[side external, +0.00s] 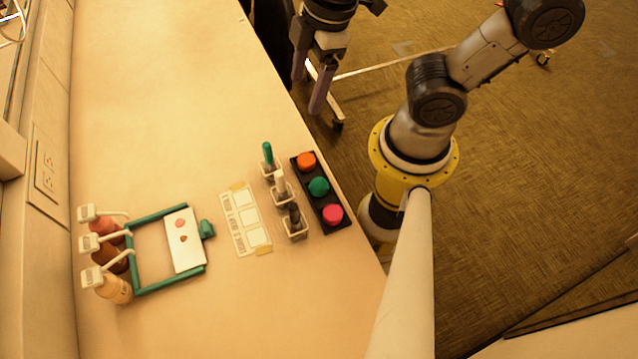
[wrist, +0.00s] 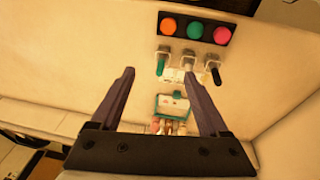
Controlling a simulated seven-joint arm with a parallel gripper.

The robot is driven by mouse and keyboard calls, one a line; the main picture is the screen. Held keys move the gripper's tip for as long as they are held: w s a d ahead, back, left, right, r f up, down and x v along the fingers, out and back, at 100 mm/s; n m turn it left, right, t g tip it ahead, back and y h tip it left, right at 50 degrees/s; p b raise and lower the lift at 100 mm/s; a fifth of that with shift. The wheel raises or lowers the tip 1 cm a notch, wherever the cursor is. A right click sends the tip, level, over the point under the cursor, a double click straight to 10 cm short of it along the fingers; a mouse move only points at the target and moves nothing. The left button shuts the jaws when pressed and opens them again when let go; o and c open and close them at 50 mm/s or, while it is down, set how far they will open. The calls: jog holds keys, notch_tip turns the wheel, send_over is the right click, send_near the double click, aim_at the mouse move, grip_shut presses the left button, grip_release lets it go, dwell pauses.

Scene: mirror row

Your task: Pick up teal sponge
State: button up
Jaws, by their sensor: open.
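The teal sponge (side external: 318,186) is a small round piece in the middle of a black tray (side external: 345,221), between an orange one (side external: 306,161) and a pink one (side external: 332,214). In the wrist view the teal sponge (wrist: 195,31) shows at the top, beyond the fingertips. My gripper (side external: 308,95) hangs past the counter's right edge in the side view, well apart from the sponge. In the wrist view my gripper (wrist: 158,75) is open, with nothing between its fingers.
Cups with green (side external: 267,153), white (side external: 280,181) and dark (side external: 294,213) handled tools stand beside the tray. A labelled card (side external: 245,222), a teal frame (side external: 160,216) with a white panel (side external: 185,240), and pump bottles (side external: 116,290) lie further left. The upper counter is clear.

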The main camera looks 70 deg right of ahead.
jog(key=s+a+f+n+g, duration=0.2)
jog(key=s+a+f+n, duration=0.2)
jog(key=a+f, duration=0.15)
send_over(318, 183)
jog(key=shift+h, duration=0.4)
notch_tip(318, 183, down, 9)
jog(key=shift+w+d, duration=0.1)
jog(key=shift+d, duration=0.05)
jog(key=shift+f, duration=2.65)
jog(key=shift+c, duration=0.2)
grip_shut()
